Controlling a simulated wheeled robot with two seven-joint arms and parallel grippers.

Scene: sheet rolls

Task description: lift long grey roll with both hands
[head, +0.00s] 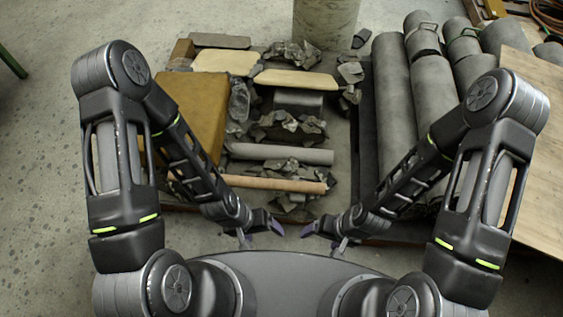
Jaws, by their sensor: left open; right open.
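A long grey roll (280,154) lies crosswise on the pallet in the middle, among crumpled dark scraps. A thinner tan roll (270,185) lies in front of it, nearer to me. My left gripper (260,233) is open and empty, short of the tan roll and the pallet's near edge. My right gripper (325,238) is open and empty, to the right of the left one and also nearer to me than the rolls. Neither gripper touches a roll. Other long grey rolls (390,110) lie lengthwise at the right.
A brown block (190,108) lies on the pallet's left side. Pale flat pieces (296,79) and dark scraps (290,127) lie behind the grey roll. A grey column (325,22) stands at the back. A plywood sheet (538,215) is at the right.

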